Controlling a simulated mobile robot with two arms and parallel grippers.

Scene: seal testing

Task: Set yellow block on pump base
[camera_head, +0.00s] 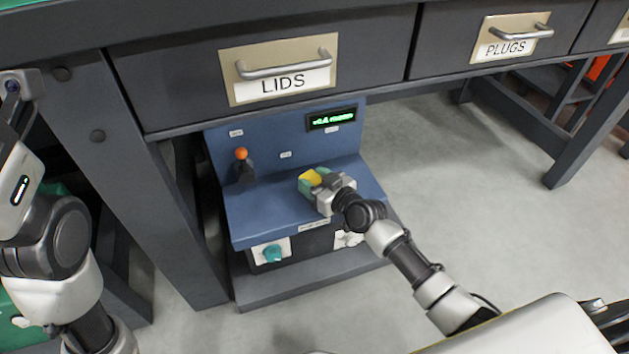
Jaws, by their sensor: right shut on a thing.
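The pump base is a blue machine (260,211) under the bench, with a flat lower deck and an upright back panel. The yellow block (311,178) shows small between the fingers of my right gripper (312,182). My right gripper is shut on it, over the right part of the blue deck. I cannot tell whether the block touches the deck. My left arm comes in at the left edge, and its gripper is out of view.
An orange-knobbed lever (241,154) stands on the deck's left. A lit green display (332,119) is on the back panel. A teal knob (272,253) is on the front. The LIDS drawer (283,77) and PLUGS drawer (510,42) overhang. Grey floor is clear at right.

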